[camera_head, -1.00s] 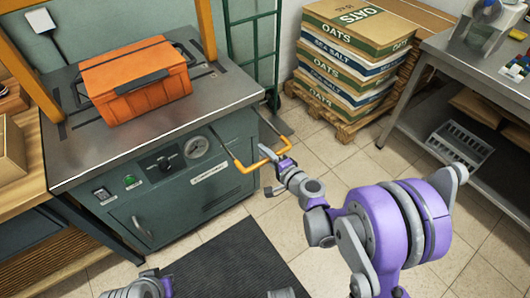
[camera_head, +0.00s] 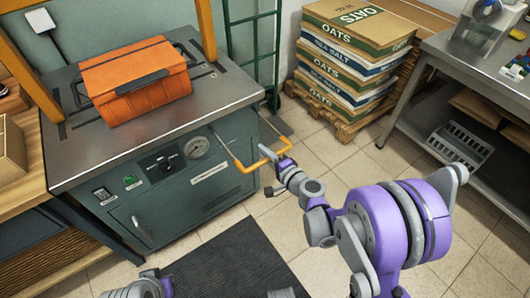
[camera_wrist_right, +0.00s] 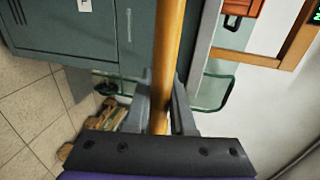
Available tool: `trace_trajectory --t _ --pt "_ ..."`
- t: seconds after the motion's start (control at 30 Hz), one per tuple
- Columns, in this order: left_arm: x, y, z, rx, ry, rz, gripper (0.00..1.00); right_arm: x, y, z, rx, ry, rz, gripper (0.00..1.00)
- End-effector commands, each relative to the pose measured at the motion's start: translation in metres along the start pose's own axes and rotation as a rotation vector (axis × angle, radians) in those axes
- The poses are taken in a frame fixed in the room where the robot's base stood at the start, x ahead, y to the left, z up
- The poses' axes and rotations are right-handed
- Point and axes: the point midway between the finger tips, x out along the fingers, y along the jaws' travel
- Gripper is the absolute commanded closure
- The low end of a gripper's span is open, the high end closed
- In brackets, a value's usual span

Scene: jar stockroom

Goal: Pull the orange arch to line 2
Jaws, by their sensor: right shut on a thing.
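A tall orange arch (camera_head: 206,28) stands over the steel-topped green machine (camera_head: 228,88); its top is out of view. A U-shaped orange bar (camera_head: 235,157) sticks out from the machine's front right. My right gripper (camera_head: 268,167) is at this bar's outer stretch. In the right wrist view the bar (camera_wrist_right: 170,45) runs between the fingers of the gripper (camera_wrist_right: 161,100), which is shut on it. An orange case (camera_head: 137,82) with dark handles sits on the machine top. Dark slots show in the top; no line number is readable.
Stacked oats and sea salt sacks (camera_head: 350,65) stand on a pallet at the back right. A steel table (camera_head: 440,50) is at the right. A dark mat (camera_head: 235,262) lies on the floor before the machine. Tiled floor is free between machine and table.

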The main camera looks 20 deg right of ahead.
Motion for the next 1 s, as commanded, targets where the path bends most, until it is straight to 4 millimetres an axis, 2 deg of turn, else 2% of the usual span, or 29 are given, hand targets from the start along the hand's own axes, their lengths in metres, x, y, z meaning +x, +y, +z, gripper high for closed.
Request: trace_trajectory --t 0.27,0.5,0.63,0.77,1.0 --pt "0.0 0.0 0.0 0.0 0.0 0.0 1.0 -0.005 0.001 -0.001 0.001 0.002 0.0 1.0" --pt "0.006 0.0 0.002 0.0 -0.002 0.0 1.0 -0.056 0.013 -0.002 0.001 0.005 0.001 1.0" --pt "0.008 0.0 0.003 0.0 -0.003 0.0 1.0 -0.076 0.016 -0.002 0.001 0.004 0.001 1.0" --pt "0.009 0.0 0.003 0.0 -0.003 0.0 1.0 -0.083 0.017 -0.001 0.0 0.003 0.001 1.0" --pt "0.009 0.0 0.003 0.0 -0.003 0.0 1.0 -0.084 0.018 0.0 -0.001 0.003 0.002 1.0"
